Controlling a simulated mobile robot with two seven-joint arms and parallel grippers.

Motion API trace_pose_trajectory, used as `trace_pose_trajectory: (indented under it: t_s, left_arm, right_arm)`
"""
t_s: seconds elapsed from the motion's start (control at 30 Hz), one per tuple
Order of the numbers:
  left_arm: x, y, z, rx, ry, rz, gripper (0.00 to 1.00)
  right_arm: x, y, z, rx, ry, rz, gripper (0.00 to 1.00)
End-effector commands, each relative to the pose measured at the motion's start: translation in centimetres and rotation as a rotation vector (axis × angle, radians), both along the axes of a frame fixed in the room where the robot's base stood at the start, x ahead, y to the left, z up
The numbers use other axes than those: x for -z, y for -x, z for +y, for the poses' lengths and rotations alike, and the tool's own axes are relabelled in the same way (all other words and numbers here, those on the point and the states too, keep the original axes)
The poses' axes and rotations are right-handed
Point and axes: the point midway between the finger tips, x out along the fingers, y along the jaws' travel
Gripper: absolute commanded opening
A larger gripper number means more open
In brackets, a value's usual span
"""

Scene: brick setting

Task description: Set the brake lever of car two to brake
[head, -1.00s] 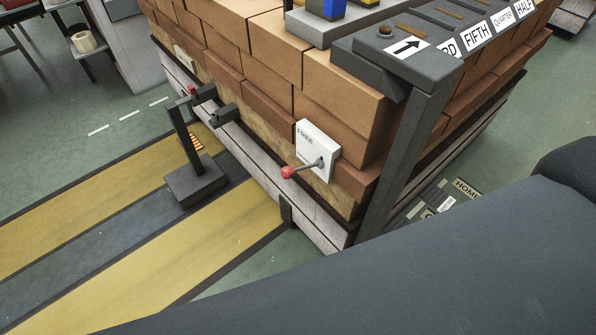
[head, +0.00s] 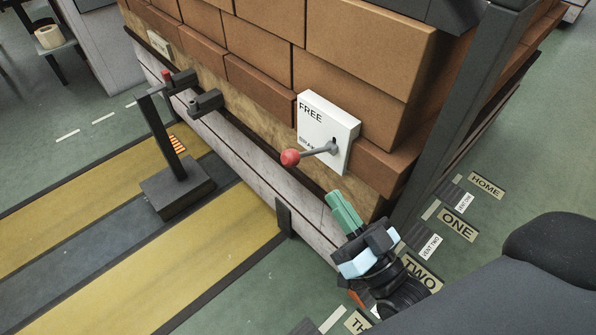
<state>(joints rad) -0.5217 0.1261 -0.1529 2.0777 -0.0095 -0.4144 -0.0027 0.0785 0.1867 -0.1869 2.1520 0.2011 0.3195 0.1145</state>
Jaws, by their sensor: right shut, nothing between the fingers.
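A white brake plate (head: 343,122) is fixed to the side of the brick-loaded car (head: 262,95). The word FREE shows at its upper left; the lettering lower down is mostly hidden by the lever. The brake lever (head: 318,151) is a grey rod with a red ball knob (head: 290,157), sticking out towards the lower left from a slot in the plate. My right gripper (head: 340,205) has green fingers, shut and empty. It is below and right of the knob, apart from it, beside the car's lower edge. My left gripper is not in view.
A dark post on a block (head: 178,188) stands on the yellow and grey floor strip at left. A second, smaller plate (head: 159,42) sits farther along the car. Floor labels, including ONE (head: 458,225) and HOME (head: 487,186), lie at right. A dark upright (head: 455,110) stands at the car's corner.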

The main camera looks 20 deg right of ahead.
Motion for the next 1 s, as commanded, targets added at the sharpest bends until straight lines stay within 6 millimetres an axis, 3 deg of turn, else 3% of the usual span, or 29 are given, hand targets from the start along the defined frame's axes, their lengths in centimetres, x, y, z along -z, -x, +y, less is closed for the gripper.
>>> trace_pose_trajectory:
  t_s: [0.03,0.23,0.67,1.0]
  left_arm:
    - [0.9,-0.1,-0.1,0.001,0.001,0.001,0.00]
    - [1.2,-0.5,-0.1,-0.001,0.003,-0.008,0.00]
    - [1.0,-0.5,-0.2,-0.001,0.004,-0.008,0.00]
    - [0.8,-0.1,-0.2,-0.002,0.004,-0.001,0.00]
  right_arm:
    - [-0.4,-0.4,-0.1,-0.002,-0.017,-0.046,0.00]
    - [-2.2,-0.8,-0.3,-0.006,-0.051,-0.132,0.00]
    - [-2.6,-1.2,-0.2,-0.006,-0.050,-0.136,0.00]
    - [-5.3,-5.7,0.8,-0.006,-0.052,-0.137,0.00]
